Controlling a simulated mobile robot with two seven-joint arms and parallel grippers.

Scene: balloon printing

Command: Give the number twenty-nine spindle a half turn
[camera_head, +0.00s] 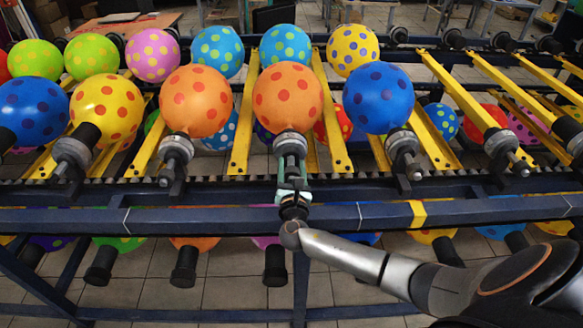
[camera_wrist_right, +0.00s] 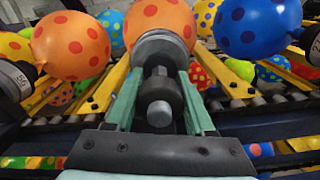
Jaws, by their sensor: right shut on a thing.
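My right gripper (camera_head: 291,170) is closed around the spindle (camera_head: 291,146) under the middle orange balloon with red dots (camera_head: 287,97). In the right wrist view its green fingers (camera_wrist_right: 160,92) lie on both sides of that spindle's dark shaft (camera_wrist_right: 163,92), below the wide grey collar (camera_wrist_right: 160,46). The orange balloon (camera_wrist_right: 158,22) sits above the collar. I cannot read a number on this spindle, so I cannot tell from the picture whether it is twenty-nine. My left gripper is not in view.
Neighbouring spindles (camera_head: 175,150) and (camera_head: 402,143) carry an orange and a blue balloon (camera_head: 378,97). A dark blue rail (camera_head: 400,215) runs across below the gripper. More balloons and yellow bars (camera_head: 245,120) lie behind. A spindle at right (camera_head: 502,142) is bare.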

